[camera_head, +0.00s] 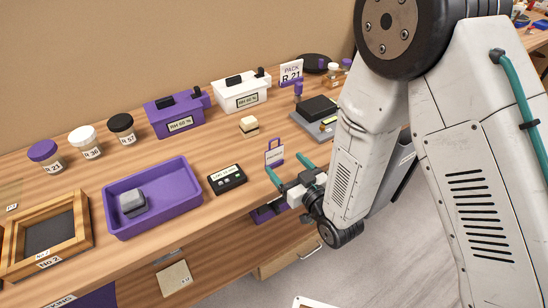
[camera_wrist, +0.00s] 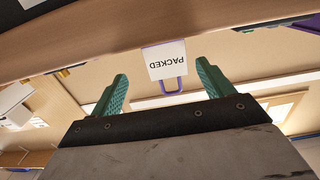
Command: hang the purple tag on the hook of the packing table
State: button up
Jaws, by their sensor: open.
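The purple tag (camera_head: 274,157) is a white card reading PACKED with a purple loop at its top. It is upright by the front edge of the wooden table (camera_head: 225,205); I cannot tell what supports it. My gripper (camera_head: 284,164) is open, with teal fingers on either side of the tag. In the wrist view the tag (camera_wrist: 165,60) shows upside down beyond and between the fingertips (camera_wrist: 162,70), with clear gaps on both sides. I cannot make out the hook in either view.
A black labelled device (camera_head: 227,179) and a purple tray (camera_head: 152,198) with a grey block lie left of the tag. A grey scale-like device (camera_head: 316,118) stands behind. A drawer (camera_head: 290,256) juts out below the tabletop. Open floor lies in front.

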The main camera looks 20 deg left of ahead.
aim_at(275, 155)
jog(key=shift+s+a+f, duration=0.1)
jog(key=shift+a, duration=0.15)
jog(key=x, duration=0.5)
jog(key=r+x, duration=0.1)
jog(key=x, duration=0.1)
jog(key=shift+a, duration=0.25)
jog(key=c, duration=1.1)
